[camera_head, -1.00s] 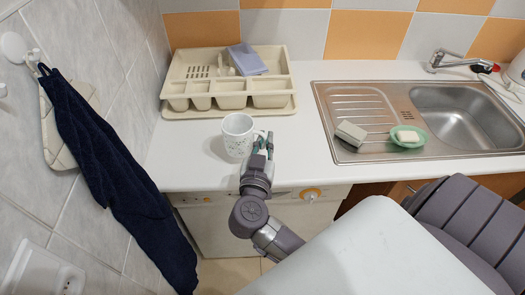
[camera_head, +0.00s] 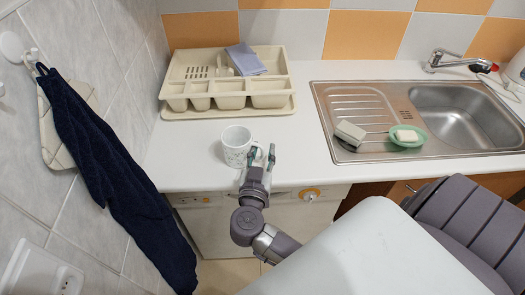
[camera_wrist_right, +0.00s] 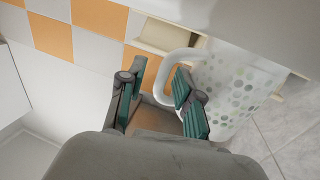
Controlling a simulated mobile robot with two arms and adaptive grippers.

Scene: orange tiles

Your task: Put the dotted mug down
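The dotted mug (camera_head: 236,148) is white with small dots and stands upright on the white counter (camera_head: 190,150), in front of the dish tray. My right gripper (camera_head: 261,154) is at the mug's right side, by its handle, with its fingers spread. In the right wrist view the dotted mug (camera_wrist_right: 232,88) fills the right part. Its handle reaches toward the open right gripper (camera_wrist_right: 159,76), with one finger close in front of it; I cannot tell whether they touch. My left gripper is not in view.
A beige dish tray (camera_head: 174,113) with a folded grey-blue cloth (camera_head: 245,58) stands behind the mug. A steel sink (camera_head: 340,90) is to the right, with a sponge (camera_head: 350,133) and a green soap dish (camera_head: 417,141). A navy towel (camera_head: 110,165) hangs at left. Counter left of the mug is clear.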

